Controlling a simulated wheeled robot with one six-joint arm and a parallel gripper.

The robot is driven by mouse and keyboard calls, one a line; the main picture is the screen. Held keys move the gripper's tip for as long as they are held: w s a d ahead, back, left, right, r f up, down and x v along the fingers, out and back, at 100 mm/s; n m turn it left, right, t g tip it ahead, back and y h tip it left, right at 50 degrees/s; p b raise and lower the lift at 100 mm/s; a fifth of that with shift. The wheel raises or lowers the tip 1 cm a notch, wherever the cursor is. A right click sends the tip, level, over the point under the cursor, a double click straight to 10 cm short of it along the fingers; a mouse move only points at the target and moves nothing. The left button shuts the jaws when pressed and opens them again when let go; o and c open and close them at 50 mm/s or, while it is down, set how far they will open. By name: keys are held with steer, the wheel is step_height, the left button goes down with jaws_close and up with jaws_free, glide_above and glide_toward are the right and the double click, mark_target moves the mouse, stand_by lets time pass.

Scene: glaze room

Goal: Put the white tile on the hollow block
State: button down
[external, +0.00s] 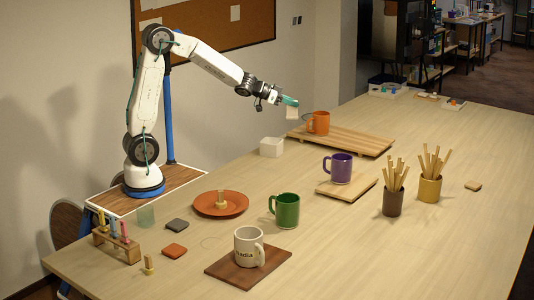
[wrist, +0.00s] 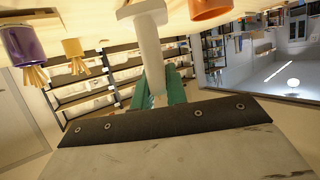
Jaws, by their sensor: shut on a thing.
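My gripper (external: 289,101) has teal fingers and is up in the air over the table. It is shut on the white tile (external: 292,113), which hangs just below the fingertips. In the wrist view the fingers (wrist: 158,82) hold the tile (wrist: 151,50), seen as a narrow pale strip. A wider pale piece shows at its top end; I cannot tell whether it is part of the tile. The hollow block (external: 271,147) is a small whitish block on the table, lower than the tile and to its left in the external view. The tile and the block are apart.
An orange mug (external: 318,123) on a slatted wooden board (external: 345,141) stands right of the hollow block. A purple mug (external: 338,168), green mug (external: 286,210), terracotta plate (external: 239,210) and two stick-filled cups stand nearer. The table around the block is mostly clear.

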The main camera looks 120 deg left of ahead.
steer(key=s+d+f+m+t+h, duration=0.3)
steer(key=s+d+m+h, duration=0.45)
steer(key=s+d, duration=0.95)
glide_above(272, 141)
steer(key=shift+h, duration=0.25)
steer(key=shift+s+a+f, duration=0.15)
steer(key=shift+f, duration=2.4)
steer(key=shift+f, duration=0.1)
steer(key=c, duration=1.4)
jaws_free()
